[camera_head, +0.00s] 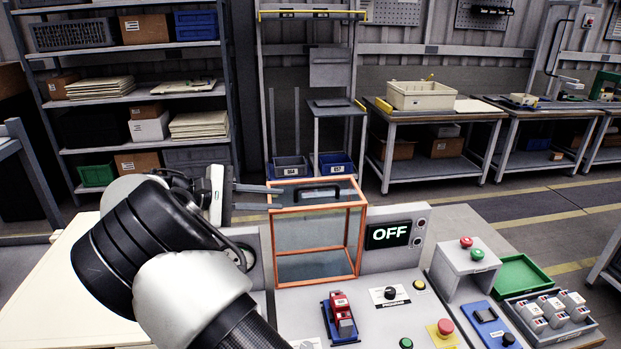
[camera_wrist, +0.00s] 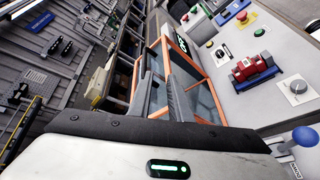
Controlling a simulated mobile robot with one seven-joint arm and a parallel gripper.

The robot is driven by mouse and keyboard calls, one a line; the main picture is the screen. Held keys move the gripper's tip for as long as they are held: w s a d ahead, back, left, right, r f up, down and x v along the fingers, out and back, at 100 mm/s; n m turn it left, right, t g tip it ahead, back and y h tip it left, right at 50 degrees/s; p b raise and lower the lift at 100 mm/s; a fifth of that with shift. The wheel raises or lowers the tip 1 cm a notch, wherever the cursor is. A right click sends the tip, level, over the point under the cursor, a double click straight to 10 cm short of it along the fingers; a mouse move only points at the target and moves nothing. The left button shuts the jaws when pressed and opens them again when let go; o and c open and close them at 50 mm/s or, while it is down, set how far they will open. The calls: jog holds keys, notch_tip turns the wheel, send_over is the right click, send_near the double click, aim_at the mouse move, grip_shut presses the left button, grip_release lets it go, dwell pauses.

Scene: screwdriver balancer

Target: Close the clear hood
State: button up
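The clear hood (camera_head: 312,236) is a see-through box with an orange frame at the middle of the bench. A dark bar handle (camera_head: 318,194) shows near its top. I cannot tell from these views how far the hood stands open. My gripper (camera_head: 280,197) is at the hood's upper left, its fingers pointing right towards the top frame. The fingers are apart with nothing between them. In the wrist view, my gripper (camera_wrist: 160,78) has both fingers in front of the hood's orange frame (camera_wrist: 203,82). Contact with the frame cannot be made out.
A display (camera_head: 389,235) reading OFF stands right of the hood. A red device (camera_head: 341,312) on a blue base, buttons and a knob (camera_head: 391,293) are in front. A button box (camera_head: 466,262), a green tray (camera_head: 522,273) and a parts tray (camera_head: 548,315) are at right.

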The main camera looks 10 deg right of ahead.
aim_at(312, 187)
jog(key=a+r+t+h, duration=0.1)
jog(key=a+r, duration=0.1)
jog(key=a, duration=0.2)
jog(key=shift+n, duration=0.3)
jog(key=p+x, duration=0.1)
jog(key=x, duration=1.6)
jog(key=shift+w+d+p, duration=0.1)
jog(key=shift+d+p, duration=0.3)
grip_shut()
